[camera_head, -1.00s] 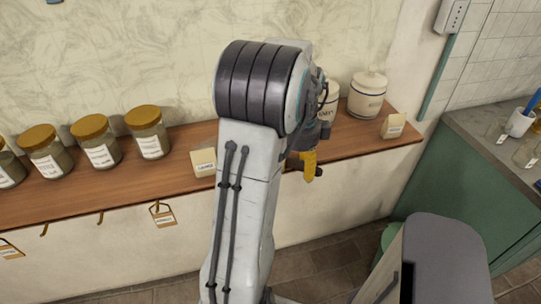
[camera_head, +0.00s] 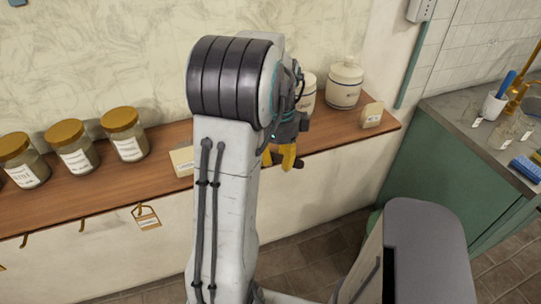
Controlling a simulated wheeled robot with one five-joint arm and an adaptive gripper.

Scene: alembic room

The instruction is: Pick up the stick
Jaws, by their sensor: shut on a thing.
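My gripper (camera_head: 287,157) is in front of the wooden shelf's front edge, right of my upright arm, with yellow fingers pointing down. My arm hides part of it. A short dark brown end (camera_head: 298,163) sticks out beside the yellow fingers. It looks like the stick, held in the shut fingers; the rest of it is hidden.
The wooden shelf (camera_head: 96,202) carries several lidded glass jars, such as one jar (camera_head: 126,137), a small labelled card (camera_head: 182,161), a white canister (camera_head: 344,86) and another card (camera_head: 372,115). A green counter (camera_head: 436,170) with tools stands at the right.

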